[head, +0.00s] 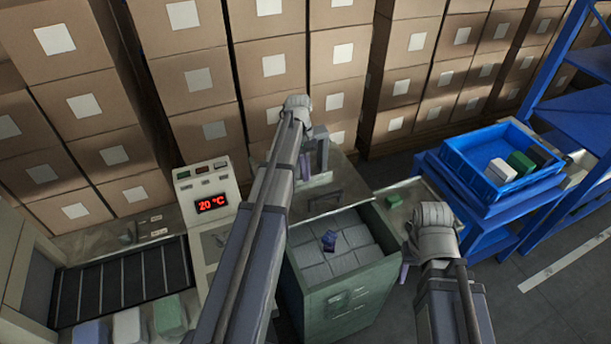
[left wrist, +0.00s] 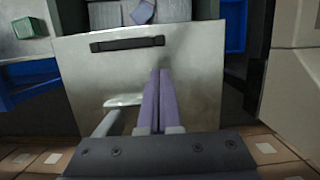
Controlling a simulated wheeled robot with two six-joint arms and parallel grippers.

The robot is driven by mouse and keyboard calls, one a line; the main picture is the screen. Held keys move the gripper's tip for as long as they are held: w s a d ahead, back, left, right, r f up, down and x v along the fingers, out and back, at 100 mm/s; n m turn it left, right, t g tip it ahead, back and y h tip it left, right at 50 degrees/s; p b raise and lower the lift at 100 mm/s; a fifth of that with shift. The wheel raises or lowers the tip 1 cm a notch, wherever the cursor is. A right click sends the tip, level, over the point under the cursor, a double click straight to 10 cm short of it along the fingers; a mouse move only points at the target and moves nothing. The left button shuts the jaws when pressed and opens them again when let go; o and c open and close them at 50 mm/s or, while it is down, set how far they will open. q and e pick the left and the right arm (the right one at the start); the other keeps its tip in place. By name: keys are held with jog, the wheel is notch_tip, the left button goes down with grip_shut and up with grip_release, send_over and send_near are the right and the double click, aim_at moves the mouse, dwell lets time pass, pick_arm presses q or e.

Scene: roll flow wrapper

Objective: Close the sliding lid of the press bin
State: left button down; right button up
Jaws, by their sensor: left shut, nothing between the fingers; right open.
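The press bin (head: 372,285) is a green box, open at the top, with grey blocks and a small dark-blue piece (head: 329,240) inside. Its metal lid (head: 354,191) is slid back behind the opening and has a dark bar handle (head: 325,197). In the left wrist view the lid (left wrist: 200,80) and handle (left wrist: 127,43) lie below the fingers. My left gripper (head: 305,168) is shut and empty over the lid, on the handle's side away from the opening; contact cannot be told. It also shows in the left wrist view (left wrist: 160,73). My right gripper (head: 404,272) is open beside the bin's right side, mostly hidden.
A control panel reading 20 °C (head: 212,203) and a roller conveyor (head: 120,283) stand left of the bin. A blue tray (head: 467,150) with several blocks is at the right, beside a blue rack (head: 585,110). Stacked cartons (head: 190,75) line the back. Grey floor lies at the lower right.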

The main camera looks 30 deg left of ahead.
aim_at(309, 194)
pick_arm(q)
jog(key=b+x, duration=0.7)
jog(key=x, duration=0.1)
jog(key=shift+s+f, duration=0.1)
jog(key=shift+f, duration=0.05)
pick_arm(e)
notch_tip(309, 194, down, 8)
pick_arm(q)
jog(key=shift+d, duration=0.15)
